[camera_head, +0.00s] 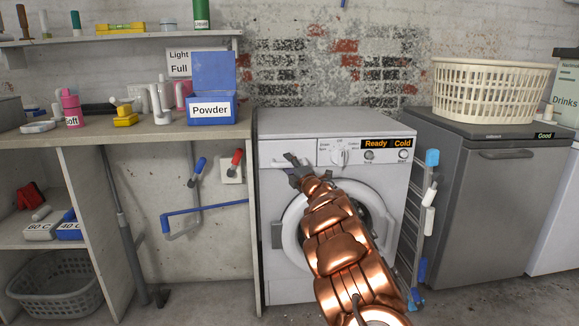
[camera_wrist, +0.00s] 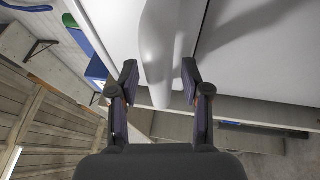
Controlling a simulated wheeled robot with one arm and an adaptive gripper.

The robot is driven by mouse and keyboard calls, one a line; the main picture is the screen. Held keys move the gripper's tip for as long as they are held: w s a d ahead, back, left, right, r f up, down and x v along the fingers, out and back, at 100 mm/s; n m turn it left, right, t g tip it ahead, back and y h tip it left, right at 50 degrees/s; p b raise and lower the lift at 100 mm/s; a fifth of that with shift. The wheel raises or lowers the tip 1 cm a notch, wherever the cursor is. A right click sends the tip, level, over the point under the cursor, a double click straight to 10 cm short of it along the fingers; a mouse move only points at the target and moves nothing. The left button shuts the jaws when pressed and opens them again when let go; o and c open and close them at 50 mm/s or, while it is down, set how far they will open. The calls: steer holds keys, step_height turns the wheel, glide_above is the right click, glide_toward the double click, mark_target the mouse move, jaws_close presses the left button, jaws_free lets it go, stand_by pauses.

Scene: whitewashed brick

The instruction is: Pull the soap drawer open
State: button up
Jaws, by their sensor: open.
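The soap drawer (camera_head: 277,150) is the white panel at the upper left of the white washing machine's front (camera_head: 275,210), and looks flush with it. A pale handle bar (camera_head: 277,163) shows just left of my gripper (camera_head: 295,166). My copper arm reaches up across the machine's door, and my gripper is at the drawer front, covering part of it. In the wrist view, my gripper (camera_wrist: 160,80) is open, with one dark finger on each side of a white rounded bar (camera_wrist: 158,45), which looks like the drawer handle. I cannot tell whether the fingers touch it.
The control panel (camera_head: 365,152) with dials reads "Ready" and "Cold", right of the drawer. A workbench (camera_head: 150,133) with a blue Powder box (camera_head: 211,113) stands left. A rack (camera_head: 418,225) and a grey chest (camera_head: 490,200) with a laundry basket (camera_head: 490,92) stand right.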

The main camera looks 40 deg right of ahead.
jaws_close()
stand_by(0.3)
stand_by(0.3)
